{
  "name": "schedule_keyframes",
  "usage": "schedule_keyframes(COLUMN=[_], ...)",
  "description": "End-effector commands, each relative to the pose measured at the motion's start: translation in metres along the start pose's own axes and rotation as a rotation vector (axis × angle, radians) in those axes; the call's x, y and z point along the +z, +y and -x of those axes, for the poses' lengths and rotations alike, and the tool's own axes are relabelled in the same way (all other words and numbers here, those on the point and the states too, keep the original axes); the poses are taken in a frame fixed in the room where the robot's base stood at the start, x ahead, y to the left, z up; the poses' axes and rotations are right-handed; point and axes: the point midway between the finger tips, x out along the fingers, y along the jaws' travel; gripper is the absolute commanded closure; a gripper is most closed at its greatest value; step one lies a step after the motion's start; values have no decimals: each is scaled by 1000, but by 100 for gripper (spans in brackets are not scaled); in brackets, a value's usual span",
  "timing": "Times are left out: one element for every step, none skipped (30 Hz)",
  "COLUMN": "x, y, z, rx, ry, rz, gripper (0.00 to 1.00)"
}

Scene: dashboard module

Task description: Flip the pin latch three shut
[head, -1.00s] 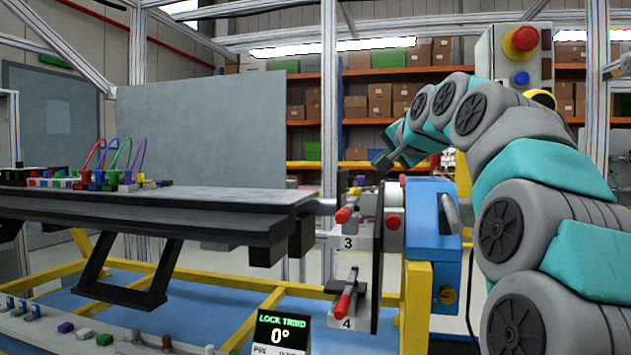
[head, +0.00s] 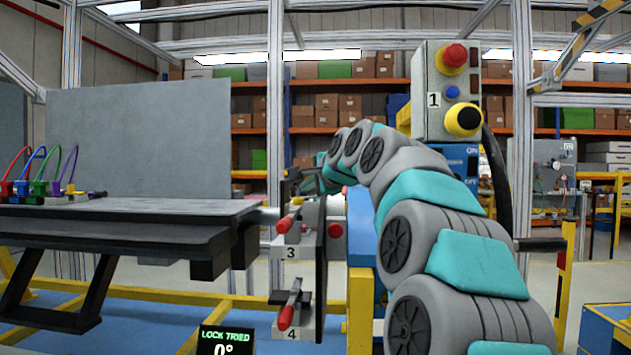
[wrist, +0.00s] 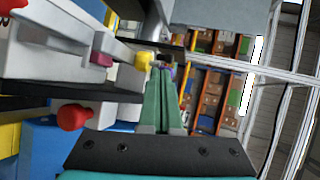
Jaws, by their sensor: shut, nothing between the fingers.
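Pin latch three, with a red-tipped handle (head: 287,224), sits above the label 3 on the side of the dashboard fixture. A red knob (wrist: 74,117) shows to the left of the fingers.
Pin latch four (head: 291,305) is below latch three, its red handle also slanting. A dark table (head: 130,207) extends left of the latches.

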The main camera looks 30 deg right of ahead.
Motion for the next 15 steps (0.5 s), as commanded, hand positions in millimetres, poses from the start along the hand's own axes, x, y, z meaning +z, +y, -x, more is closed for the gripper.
schedule_keyframes(x=[0, 0, 0, 0, 0, 0, 0, 0, 0, 0, 0, 1, 1, 1, 1], y=[0, -1, -3, -3, -4, -5, -6, -8, -9, -10, -10, -10, -10, -10, -10], z=[-10, -14, -18, -22, -26, -30, -32, -33, -36, -38, -39, -42, -43, -44, -46], rx=[1, 0, 1, 3, 4, 4, 2, 1, 0, 1, 1, 2, 2, 3, 3], ry=[0, 0, 0, -1, -1, -1, -1, -1, -1, -1, -1, -1, -1, -2, -2], rz=[0, 0, 0, 0, 0, 0, 1, 1, 1, 1, 1, 1, 1, 1, 1], gripper=[100, 100, 100, 100, 100, 100, 100, 100, 100, 100, 100, 100, 100, 100, 100])
